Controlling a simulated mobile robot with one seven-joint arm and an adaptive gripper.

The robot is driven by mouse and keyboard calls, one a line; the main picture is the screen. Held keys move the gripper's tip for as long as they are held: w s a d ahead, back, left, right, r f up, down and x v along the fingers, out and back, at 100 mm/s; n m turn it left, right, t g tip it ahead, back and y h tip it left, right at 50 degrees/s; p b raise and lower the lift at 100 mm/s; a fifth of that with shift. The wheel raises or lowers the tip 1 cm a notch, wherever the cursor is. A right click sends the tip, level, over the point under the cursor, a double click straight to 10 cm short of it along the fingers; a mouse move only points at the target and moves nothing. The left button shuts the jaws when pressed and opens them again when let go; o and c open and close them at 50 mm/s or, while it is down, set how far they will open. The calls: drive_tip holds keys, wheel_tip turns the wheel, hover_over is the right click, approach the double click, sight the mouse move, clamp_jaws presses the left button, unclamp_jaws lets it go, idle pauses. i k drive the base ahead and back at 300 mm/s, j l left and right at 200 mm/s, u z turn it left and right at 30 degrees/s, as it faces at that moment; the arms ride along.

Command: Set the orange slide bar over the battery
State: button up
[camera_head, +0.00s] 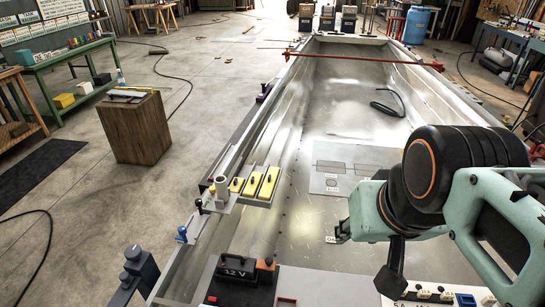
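The battery (238,278) is a black box with a handle and white "12 V" lettering. It stands at the bottom, left of centre, at the near end of the hull. A small orange block (265,264) on a dark base stands at its right side; it may be the orange slide bar, but its full shape is unclear. My gripper (343,232) is right of and beyond the battery, above the hull floor, well apart from both. Its fingers are small and partly hidden by my teal and black arm, so its opening is unclear.
The metal hull (350,105) stretches away with a mostly clear floor. A grey bracket with yellow blocks (268,183) sits on its left side. A red bar (365,59) crosses the far end. A wooden block (138,128) stands on the floor at left.

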sight(266, 262)
drive_tip(key=u, duration=0.55)
drive_tip(key=j+z, duration=0.3)
drive_tip(key=j, duration=0.2)
drive_tip(key=k, duration=0.6)
drive_tip(key=i+j+z, duration=0.5)
drive_tip(key=i+j, duration=0.15)
drive_tip(key=j, duration=0.3)
